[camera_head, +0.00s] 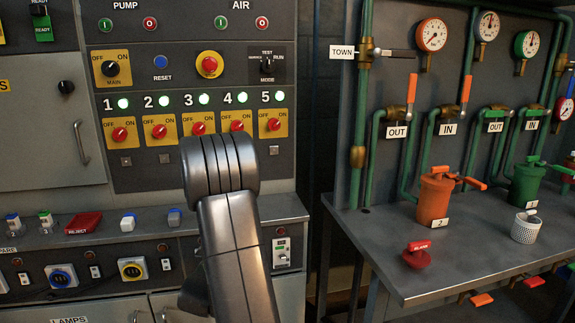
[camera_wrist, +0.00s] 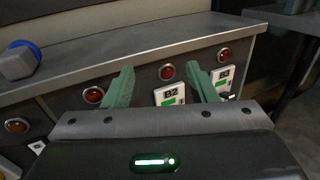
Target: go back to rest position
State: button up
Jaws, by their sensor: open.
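My gripper (camera_wrist: 162,85) shows in the wrist view with its two green fingers spread apart and nothing between them. It faces the front edge of a grey shelf (camera_wrist: 140,52) and the panel under it. A white module marked B2 (camera_wrist: 170,95) shows between the fingers, behind them. A second white module (camera_wrist: 222,76) is partly behind the right finger. In the head view my arm rises in front of the control panel (camera_head: 185,75), and my gripper is hidden behind it.
The shelf (camera_head: 150,246) holds several blocks and a red reject tray (camera_head: 83,223). A dark gap separates the cabinets.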

jog(key=d+f+m+h, duration=0.1)
jog(key=d+f+h, duration=0.2)
jog(key=d+f, duration=0.3)
jog(key=shift+w+d+m+g, duration=0.3)
jog(key=shift+w+d+m, duration=0.1)
jog(key=shift+d, duration=0.25)
jog(key=shift+r, duration=0.1)
